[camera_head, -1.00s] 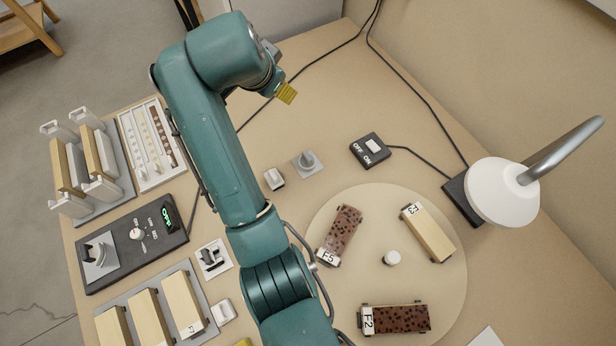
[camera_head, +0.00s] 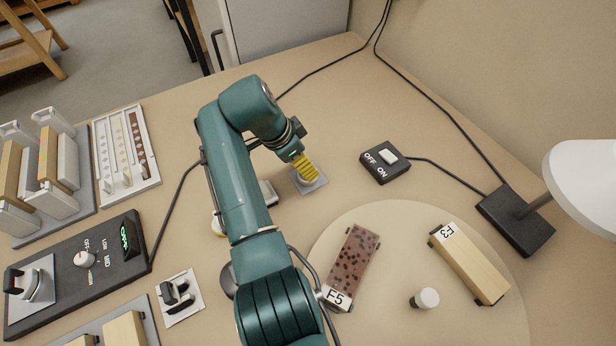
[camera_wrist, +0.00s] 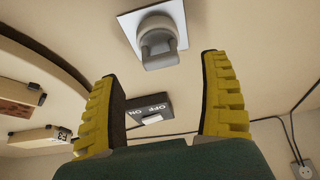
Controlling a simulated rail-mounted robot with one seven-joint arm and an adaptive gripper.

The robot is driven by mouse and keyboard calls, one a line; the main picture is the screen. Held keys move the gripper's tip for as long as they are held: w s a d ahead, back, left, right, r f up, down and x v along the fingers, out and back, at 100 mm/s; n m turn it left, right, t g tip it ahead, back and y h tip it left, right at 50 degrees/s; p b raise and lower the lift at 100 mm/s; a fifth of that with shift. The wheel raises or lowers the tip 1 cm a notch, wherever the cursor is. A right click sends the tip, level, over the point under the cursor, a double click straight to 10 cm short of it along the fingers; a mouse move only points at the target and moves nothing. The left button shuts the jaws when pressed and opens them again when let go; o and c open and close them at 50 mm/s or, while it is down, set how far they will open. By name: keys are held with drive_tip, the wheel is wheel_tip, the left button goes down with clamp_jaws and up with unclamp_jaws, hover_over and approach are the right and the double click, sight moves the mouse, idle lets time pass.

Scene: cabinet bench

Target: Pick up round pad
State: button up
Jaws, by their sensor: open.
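A grey round piece with a raised grip (camera_wrist: 158,45), which I take to be the round pad, sits on a light square plate (camera_wrist: 128,22) in the wrist view. In the head view the plate (camera_head: 299,184) lies on the bench, and my gripper hides most of the grey piece. My gripper (camera_head: 308,172) is over the plate, its yellow fingers pointing down. In the wrist view my gripper (camera_wrist: 160,70) is open and empty. The grey piece shows just beyond the fingertips, in line with the gap between them. I see no contact.
A black OFF/ON switch box (camera_head: 385,162) stands right of the plate, with a cable. A round turntable (camera_head: 400,215) with labelled blocks lies in front. A lamp (camera_head: 585,190) stands at right.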

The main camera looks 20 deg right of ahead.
drive_tip(key=b+x, duration=0.1)
drive_tip(key=x, duration=0.1)
drive_tip(key=b+x, duration=0.2)
drive_tip(key=shift+a+f, duration=0.1)
drive_tip(key=shift+f, duration=0.25)
drive_tip(key=shift+d+f+b, duration=0.3)
drive_tip(key=shift+f, duration=0.1)
drive_tip(key=c, duration=1.1)
